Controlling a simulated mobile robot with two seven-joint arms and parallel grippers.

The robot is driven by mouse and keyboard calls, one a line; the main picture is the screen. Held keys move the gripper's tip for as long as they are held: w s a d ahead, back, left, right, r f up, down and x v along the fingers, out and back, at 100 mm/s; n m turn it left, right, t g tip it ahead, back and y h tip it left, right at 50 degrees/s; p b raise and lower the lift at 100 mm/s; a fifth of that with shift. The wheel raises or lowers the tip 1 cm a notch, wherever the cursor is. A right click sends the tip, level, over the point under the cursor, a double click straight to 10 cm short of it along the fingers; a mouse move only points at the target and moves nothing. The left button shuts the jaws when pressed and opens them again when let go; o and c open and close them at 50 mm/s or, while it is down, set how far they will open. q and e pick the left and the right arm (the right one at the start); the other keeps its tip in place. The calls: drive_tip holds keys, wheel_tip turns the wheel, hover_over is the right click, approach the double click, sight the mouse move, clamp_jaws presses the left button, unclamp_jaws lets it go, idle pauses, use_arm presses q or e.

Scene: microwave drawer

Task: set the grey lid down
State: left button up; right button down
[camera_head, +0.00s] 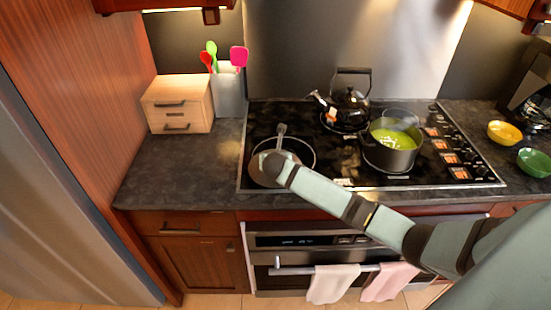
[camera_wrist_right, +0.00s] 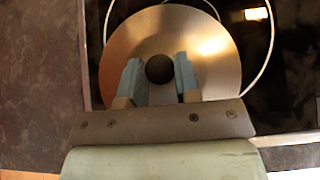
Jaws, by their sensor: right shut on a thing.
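The grey lid (camera_wrist_right: 205,60) is a round metal disc with a dark round centre, seen from above in the right wrist view. In the head view the lid (camera_head: 258,172) shows partly behind my arm, over the front left of the cooktop. My right gripper (camera_wrist_right: 159,77) has its two fingers on either side of the dark centre and is shut on the lid there. In the head view the right gripper (camera_head: 275,168) is largely hidden by its own wrist. I cannot tell whether the lid touches the cooktop. My left gripper is not in view.
The black cooktop (camera_head: 330,165) bears a pot of green soup (camera_head: 390,155) and a black kettle (camera_head: 347,105). A pale ring (camera_head: 312,152) surrounds the lid's area. A wooden drawer box (camera_head: 178,103) and utensil holder (camera_head: 229,92) stand back left. The left counter (camera_head: 170,175) is clear in front.

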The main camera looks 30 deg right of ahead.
drive_tip(key=c, duration=0.8)
unclamp_jaws()
drive_tip(key=v, duration=1.2)
drive_tip(key=s+a+f+m+y, duration=0.6)
drive_tip(key=s+a+f+m, duration=0.4)
drive_tip(key=s+f, duration=0.15)
drive_tip(key=s+a+f+m+y, duration=0.1)
drive_tip(key=s+f+m, duration=0.1)
drive_tip(key=s+m, duration=0.3)
drive_tip(key=s+a+f+m+t+y, duration=0.1)
drive_tip(key=s+a+m, duration=0.1)
drive_tip(key=s+m, duration=0.3)
drive_tip(key=s+a+f+m, duration=0.1)
drive_tip(key=s+f+m, duration=0.1)
drive_tip(key=s+m, duration=0.3)
drive_tip(key=shift+s+a+f+m+t+y, duration=0.3)
drive_tip(key=shift+s+f+m+t+y, duration=0.1)
drive_tip(key=shift+m, duration=0.5)
drive_tip(key=shift+r, duration=0.15)
